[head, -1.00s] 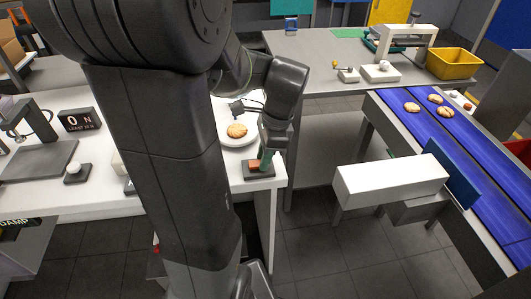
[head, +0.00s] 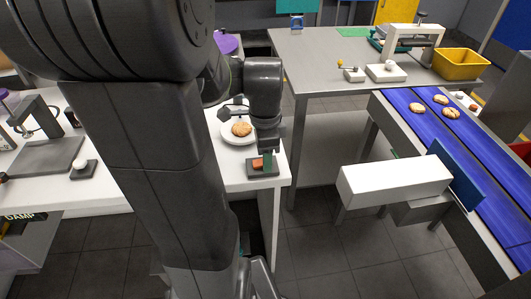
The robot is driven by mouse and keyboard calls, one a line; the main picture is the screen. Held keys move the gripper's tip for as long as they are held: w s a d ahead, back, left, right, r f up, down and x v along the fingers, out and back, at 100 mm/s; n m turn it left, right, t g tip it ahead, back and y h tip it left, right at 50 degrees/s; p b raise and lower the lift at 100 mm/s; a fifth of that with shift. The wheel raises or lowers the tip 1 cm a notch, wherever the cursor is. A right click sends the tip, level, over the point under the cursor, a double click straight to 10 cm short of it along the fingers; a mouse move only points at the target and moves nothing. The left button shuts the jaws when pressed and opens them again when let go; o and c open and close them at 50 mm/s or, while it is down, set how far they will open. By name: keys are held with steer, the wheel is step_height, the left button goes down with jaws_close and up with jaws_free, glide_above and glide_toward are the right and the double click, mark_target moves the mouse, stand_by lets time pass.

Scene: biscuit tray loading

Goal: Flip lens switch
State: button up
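A small switch with an orange-red rocker (head: 258,163) sits on a dark base plate (head: 259,173) at the right end of the white table. It appears to be the lens switch, but no label on it is readable. My gripper (head: 268,153) points down right over it, close to the rocker; whether they touch is unclear. A green part shows between the gripper and the rocker. The fingers are too small and hidden to tell open from shut.
A plate (head: 229,135) with a biscuit (head: 241,129) lies just behind the switch. My arm hides the middle of the white table (head: 100,197). A blue conveyor (head: 437,132) carries biscuits at right. A yellow bin (head: 461,65) stands on the grey table (head: 320,62).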

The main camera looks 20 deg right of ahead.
step_height(320, 180, up, 14)
steer(key=p, duration=0.1)
stand_by(0.5)
steer(key=shift+f, duration=0.15)
step_height(320, 180, down, 9)
steer(key=shift+f, duration=0.1)
stand_by(0.5)
